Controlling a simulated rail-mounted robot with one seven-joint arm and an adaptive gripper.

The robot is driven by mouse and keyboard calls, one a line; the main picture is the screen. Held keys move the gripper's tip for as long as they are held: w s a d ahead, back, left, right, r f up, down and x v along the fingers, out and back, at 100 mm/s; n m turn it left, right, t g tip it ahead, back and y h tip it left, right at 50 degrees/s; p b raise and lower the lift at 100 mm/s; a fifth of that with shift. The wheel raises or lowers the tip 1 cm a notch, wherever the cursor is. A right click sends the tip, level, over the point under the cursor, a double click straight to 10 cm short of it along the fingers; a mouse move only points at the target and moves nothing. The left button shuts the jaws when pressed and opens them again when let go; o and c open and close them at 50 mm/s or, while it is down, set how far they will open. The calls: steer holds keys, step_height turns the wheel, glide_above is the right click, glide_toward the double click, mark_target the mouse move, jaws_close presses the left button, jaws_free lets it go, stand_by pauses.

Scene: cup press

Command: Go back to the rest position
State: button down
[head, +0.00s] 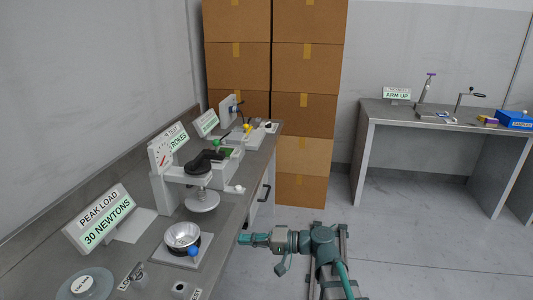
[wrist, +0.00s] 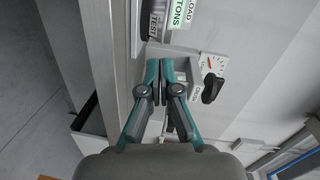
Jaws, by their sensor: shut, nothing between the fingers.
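My gripper (head: 246,239) is in the head view beside the front edge of the left bench (head: 235,215), just right of a metal cup (head: 182,235) on a grey plate with a blue knob. In the wrist view my gripper (wrist: 165,66) points over the bench edge. Its teal fingers are together and empty. My arm reaches in from the lower right of the head view. The press (head: 201,198), with a round pale plate and a black handle, stands behind the cup on the bench. No rest position is marked in these views.
A "PEAK LOAD 30 NEWTONS" sign (head: 98,217) stands on the bench. The wrist view shows a black knob (wrist: 212,88) by a dial (wrist: 214,64). Stacked boxes (head: 303,115) stand at the back. Another table (head: 440,124) is far right. Floor between is clear.

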steer(key=s+d+f+g+h, duration=0.1)
steer(key=s+d+f+h, duration=0.3)
steer(key=f, duration=0.7)
steer(key=s+d+f+m+g+h, duration=0.1)
steer(key=s+d+f+h, duration=0.35)
steer(key=f, duration=0.75)
steer(key=s+d+f+g+h, duration=0.25)
steer(key=s+d+f, duration=0.2)
steer(key=f, duration=0.65)
steer(key=s+d+f+g+h, duration=0.1)
steer(key=s+d+f, duration=0.3)
steer(key=s, duration=0.4)
steer(key=s+d+f+g+h+p, duration=0.1)
steer(key=s+d+f, duration=0.3)
steer(key=s, duration=0.5)
steer(key=s+d+f+g+h+p, duration=0.1)
steer(key=s+d+f+g+h, duration=0.1)
steer(key=s+f, duration=0.4)
steer(key=s+d+h, duration=0.1)
steer(key=s+d, duration=0.1)
steer(key=shift+s+f+n+g+h, duration=0.3)
steer(key=shift+f+g, duration=0.05)
steer(key=shift+f, duration=0.05)
